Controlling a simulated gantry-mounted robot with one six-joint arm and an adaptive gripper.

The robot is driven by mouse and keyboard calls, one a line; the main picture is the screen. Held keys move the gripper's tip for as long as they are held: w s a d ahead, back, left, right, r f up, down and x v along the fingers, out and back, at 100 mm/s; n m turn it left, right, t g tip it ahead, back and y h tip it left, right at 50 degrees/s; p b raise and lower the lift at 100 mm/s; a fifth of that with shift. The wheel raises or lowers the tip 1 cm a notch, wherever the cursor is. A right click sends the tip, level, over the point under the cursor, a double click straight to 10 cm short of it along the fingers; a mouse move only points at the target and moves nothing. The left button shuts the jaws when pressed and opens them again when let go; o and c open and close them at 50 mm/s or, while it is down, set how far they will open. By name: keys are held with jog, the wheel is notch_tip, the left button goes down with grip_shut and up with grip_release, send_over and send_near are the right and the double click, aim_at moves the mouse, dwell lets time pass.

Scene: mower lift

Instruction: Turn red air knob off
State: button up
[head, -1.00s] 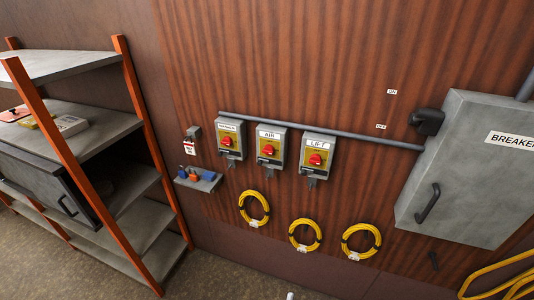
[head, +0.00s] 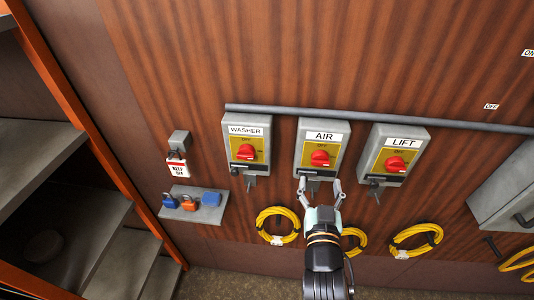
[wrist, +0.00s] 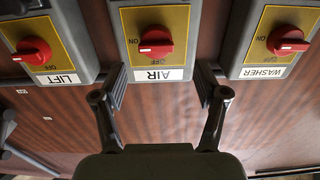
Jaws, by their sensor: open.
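The red air knob (head: 320,158) is on the middle grey switch box (head: 303,150), which is labelled AIR, on the wood wall. In the wrist view, the red air knob (wrist: 156,41) shows upside down on its yellow plate with ON and OFF marks, its white line lying sideways and pointing to the ON side. My gripper (head: 320,183) is open and empty, just below the knob in the head view. In the wrist view, my gripper (wrist: 161,88) has its two fingers spread apart, either side of the AIR label. I see no contact with the knob.
Similar boxes stand close by: WASHER (head: 245,145) on the left and LIFT (head: 395,153) on the right. A conduit (head: 450,125) runs above them. Yellow coils (head: 278,225) hang below. A small shelf with padlocks (head: 190,215) is at the left.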

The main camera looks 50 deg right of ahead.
aim_at(320, 165)
jog(key=x, duration=0.2)
jog(key=p+x, duration=0.1)
jog(key=x, duration=0.4)
jog(key=shift+s+d, duration=0.2)
jog(key=shift+d, duration=0.1)
jog(key=shift+c, duration=0.2)
jog(key=c, duration=1.1)
